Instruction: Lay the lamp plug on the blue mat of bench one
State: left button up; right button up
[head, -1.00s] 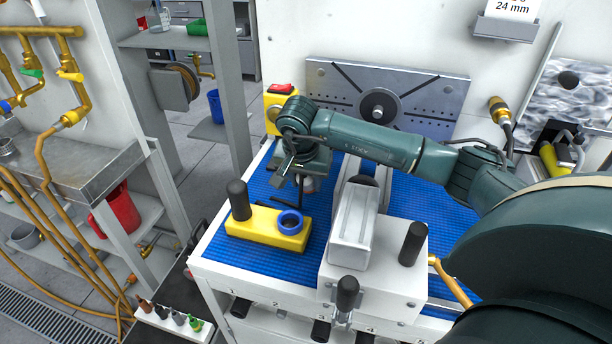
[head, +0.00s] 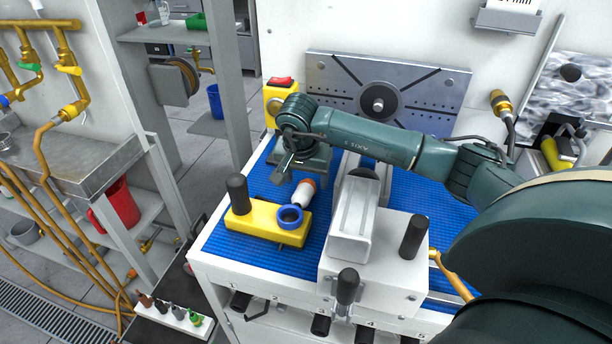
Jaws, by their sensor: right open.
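The lamp plug appears to be the small white piece with an orange end (head: 303,194). It is tilted, just behind the blue ring on the yellow block (head: 262,222), over the blue mat (head: 230,199). I cannot tell whether it lies flat on the mat or leans against the block. My right gripper (head: 282,172) is open, just behind and left of the plug, and seems apart from it. The gripper's wrist hides part of the mat behind. My left gripper is not in view.
A white and grey vise-like fixture (head: 352,225) with black knobs stands right of the plug. A yellow box with a red switch (head: 278,98) is at the back left. A slotted metal plate (head: 430,100) is on the back wall. Blue mat is bare at the left edge.

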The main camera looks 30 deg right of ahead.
aim_at(301, 191)
pick_arm(q)
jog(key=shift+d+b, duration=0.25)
jog(key=shift+b, duration=0.25)
pick_arm(e)
jog(key=v, duration=1.3)
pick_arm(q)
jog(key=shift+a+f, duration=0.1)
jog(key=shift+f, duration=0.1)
pick_arm(e)
jog(key=shift+a, duration=0.1)
